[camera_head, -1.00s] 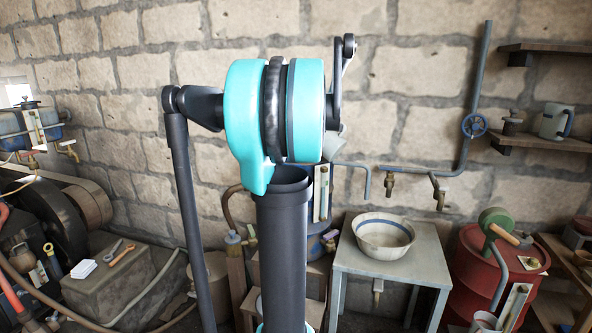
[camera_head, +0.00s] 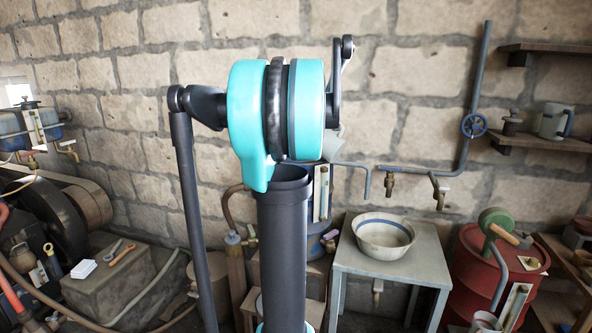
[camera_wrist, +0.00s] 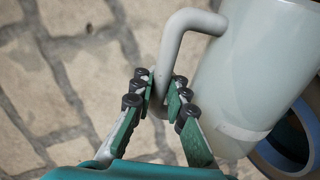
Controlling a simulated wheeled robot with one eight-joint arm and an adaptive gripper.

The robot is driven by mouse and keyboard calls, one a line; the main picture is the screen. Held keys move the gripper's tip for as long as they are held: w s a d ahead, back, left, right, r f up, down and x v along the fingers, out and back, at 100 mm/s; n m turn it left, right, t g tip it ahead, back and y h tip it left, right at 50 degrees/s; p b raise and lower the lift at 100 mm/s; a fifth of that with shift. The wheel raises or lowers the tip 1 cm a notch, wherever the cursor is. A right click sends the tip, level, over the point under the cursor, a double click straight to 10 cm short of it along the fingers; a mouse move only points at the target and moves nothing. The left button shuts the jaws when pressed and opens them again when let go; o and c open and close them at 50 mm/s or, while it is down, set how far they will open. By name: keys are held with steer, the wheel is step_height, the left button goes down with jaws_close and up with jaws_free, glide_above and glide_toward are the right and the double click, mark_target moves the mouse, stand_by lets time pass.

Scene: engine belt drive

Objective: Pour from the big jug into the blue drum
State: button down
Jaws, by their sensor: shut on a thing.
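My gripper (camera_wrist: 160,100) is shut on the handle of the big jug (camera_wrist: 250,75), which is pale grey and fills the right of the wrist view. The jug's handle sits between the padded fingers, and its body is tilted. In the head view a small pale corner of the jug (camera_head: 333,147) shows past my arm; my arm hides the gripper there. The blue drum (camera_head: 314,247) stands behind my arm, mostly hidden. A round blue rim shows below the jug at the lower right of the wrist view; I cannot tell whether liquid is flowing.
A striped bowl (camera_head: 384,237) stands on a grey table (camera_head: 393,267) to the right. A red drum (camera_head: 474,275) with a green-headed hand pump is farther right. Wall pipes and taps (camera_head: 438,190) jut out above the table. A shelf mug (camera_head: 553,122) is at upper right.

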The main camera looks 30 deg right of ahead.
steer(key=shift+w+a+n, duration=0.35)
steer(key=shift+w+n, duration=0.35)
steer(key=shift+w, duration=0.1)
stand_by(0.5)
